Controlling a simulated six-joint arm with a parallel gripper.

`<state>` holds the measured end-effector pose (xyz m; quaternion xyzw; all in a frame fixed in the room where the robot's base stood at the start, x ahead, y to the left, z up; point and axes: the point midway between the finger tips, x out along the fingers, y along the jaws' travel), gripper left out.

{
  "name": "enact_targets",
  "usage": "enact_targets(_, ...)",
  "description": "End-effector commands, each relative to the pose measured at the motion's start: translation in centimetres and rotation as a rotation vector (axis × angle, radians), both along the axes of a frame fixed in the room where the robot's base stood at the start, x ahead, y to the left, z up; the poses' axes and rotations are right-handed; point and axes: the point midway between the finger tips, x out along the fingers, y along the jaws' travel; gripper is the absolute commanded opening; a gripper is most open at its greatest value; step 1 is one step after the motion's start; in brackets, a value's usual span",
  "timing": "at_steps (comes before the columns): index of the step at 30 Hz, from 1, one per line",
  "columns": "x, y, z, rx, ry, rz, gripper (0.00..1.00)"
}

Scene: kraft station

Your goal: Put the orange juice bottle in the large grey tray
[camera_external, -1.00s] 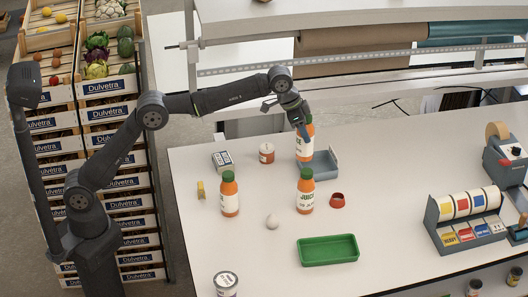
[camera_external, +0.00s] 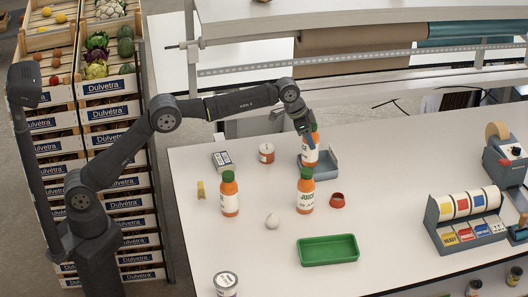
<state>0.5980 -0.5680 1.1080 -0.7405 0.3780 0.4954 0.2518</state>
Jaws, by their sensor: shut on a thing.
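The large grey tray (camera_external: 329,167) is near the far edge of the white table. My gripper (camera_external: 308,135) is shut on an orange juice bottle (camera_external: 311,153) with a white label, slightly tilted. The held bottle is over or inside the tray; I cannot tell whether its base touches the tray floor. Two similar bottles with green caps stand on the table: one in front of the tray (camera_external: 305,196), partly covering the tray's front, and one farther left (camera_external: 229,198).
A small jar (camera_external: 266,153) and a boxed pack (camera_external: 222,160) stand left of the tray. A red cup (camera_external: 337,200), an egg-like white object (camera_external: 272,221), a green tray (camera_external: 328,250) and a can (camera_external: 226,284) are nearer.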

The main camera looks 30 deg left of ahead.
Motion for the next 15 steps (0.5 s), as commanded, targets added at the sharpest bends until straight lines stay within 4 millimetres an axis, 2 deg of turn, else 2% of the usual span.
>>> enact_targets(14, -0.01, -0.01, -0.64, -0.002, -0.001, 0.000, 0.19)
enact_targets(15, -0.01, -0.01, -0.74, -0.001, -0.001, 0.000, 0.55)
